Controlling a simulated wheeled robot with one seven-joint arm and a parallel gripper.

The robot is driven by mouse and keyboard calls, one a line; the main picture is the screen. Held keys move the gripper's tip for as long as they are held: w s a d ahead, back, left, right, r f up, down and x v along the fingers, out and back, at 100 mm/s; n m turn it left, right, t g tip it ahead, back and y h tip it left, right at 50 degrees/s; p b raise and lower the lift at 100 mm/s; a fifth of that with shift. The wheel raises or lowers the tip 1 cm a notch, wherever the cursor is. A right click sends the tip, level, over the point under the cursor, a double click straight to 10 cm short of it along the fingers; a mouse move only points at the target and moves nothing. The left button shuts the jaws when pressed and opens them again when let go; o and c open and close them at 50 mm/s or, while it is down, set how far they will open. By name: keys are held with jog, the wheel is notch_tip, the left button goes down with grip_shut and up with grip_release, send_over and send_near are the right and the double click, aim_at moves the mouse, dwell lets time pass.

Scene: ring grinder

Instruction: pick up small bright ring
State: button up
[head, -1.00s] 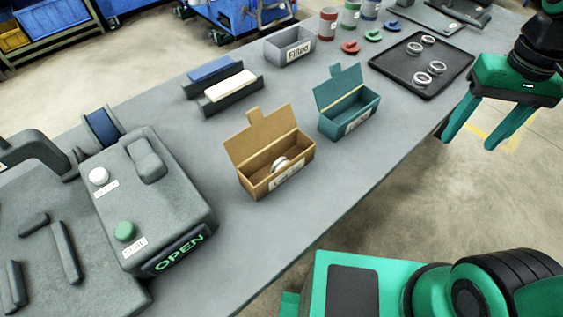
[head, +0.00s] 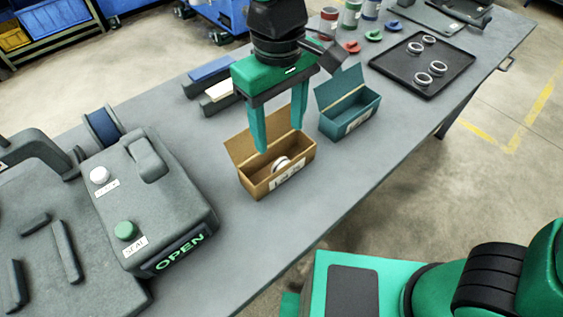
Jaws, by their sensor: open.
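A small bright ring (head: 281,163) lies inside the open tan box (head: 263,189) near the middle of the table. My gripper (head: 281,140) hangs over this box with its two green fingers apart and pointing down. The fingertips show just above the box opening, one toward the left and one toward the right. The gap between them is empty. The gripper partly hides the tan box's raised lid. Several bright rings (head: 437,68) also lie on a black tray (head: 408,85) at the back right.
An open teal box (head: 344,122) stands close to the right of the tan box. A grey machine with an OPEN display (head: 180,250) stands at the left. Two holders with a blue and a white block (head: 215,92) lie behind. The table front is clear.

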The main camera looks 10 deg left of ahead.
aim_at(282, 160)
jog(key=f, duration=1)
jog(key=shift+s+d+f, duration=0.1)
jog(key=shift+d, duration=0.2)
jog(key=shift+c, duration=0.2)
jog(key=c, duration=1.2)
